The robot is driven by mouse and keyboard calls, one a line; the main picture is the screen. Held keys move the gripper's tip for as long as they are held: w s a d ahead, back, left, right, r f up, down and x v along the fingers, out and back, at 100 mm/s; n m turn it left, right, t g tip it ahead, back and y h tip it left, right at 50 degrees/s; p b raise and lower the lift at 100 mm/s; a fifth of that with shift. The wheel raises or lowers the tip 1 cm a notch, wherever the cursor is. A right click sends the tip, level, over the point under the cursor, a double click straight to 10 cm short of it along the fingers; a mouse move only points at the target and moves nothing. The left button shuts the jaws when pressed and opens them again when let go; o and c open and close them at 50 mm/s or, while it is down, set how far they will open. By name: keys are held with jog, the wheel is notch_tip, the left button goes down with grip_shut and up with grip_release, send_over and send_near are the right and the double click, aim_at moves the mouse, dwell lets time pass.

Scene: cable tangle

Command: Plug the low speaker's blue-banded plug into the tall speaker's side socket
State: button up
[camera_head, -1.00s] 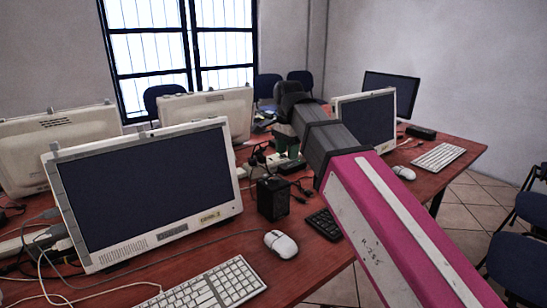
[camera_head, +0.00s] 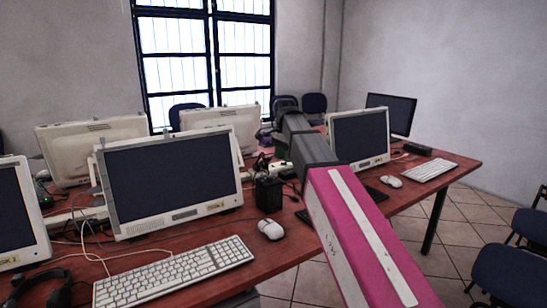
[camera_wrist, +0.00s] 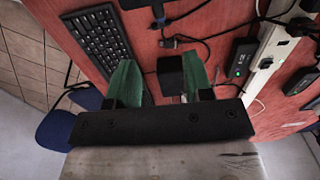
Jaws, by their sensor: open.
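In the head view a small black box (camera_head: 268,193), which looks like a speaker, stands upright on the red table behind the white mouse. In the wrist view a black box (camera_wrist: 170,72) lies in line with the gap between my fingers; I cannot tell whether they touch it or which speaker it is. My gripper (camera_wrist: 158,64) has two green fingers, spread apart with nothing visibly clamped. In the head view my gripper is mostly hidden behind my own arm.
The wrist view shows a black keyboard (camera_wrist: 98,38), loose dark cables (camera_wrist: 195,40), a black adapter (camera_wrist: 240,60) with a green light and a white power strip (camera_wrist: 272,55). The head view shows a monitor (camera_head: 170,180), a white keyboard (camera_head: 175,272) and a white mouse (camera_head: 271,229).

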notch_tip(320, 180, down, 11)
jog(key=shift+r, duration=0.2)
dwell(0.3)
grip_shut()
jog(key=c, duration=0.8)
grip_release()
jog(key=shift+c, duration=0.2)
grip_shut()
jog(key=o, duration=0.8)
grip_release()
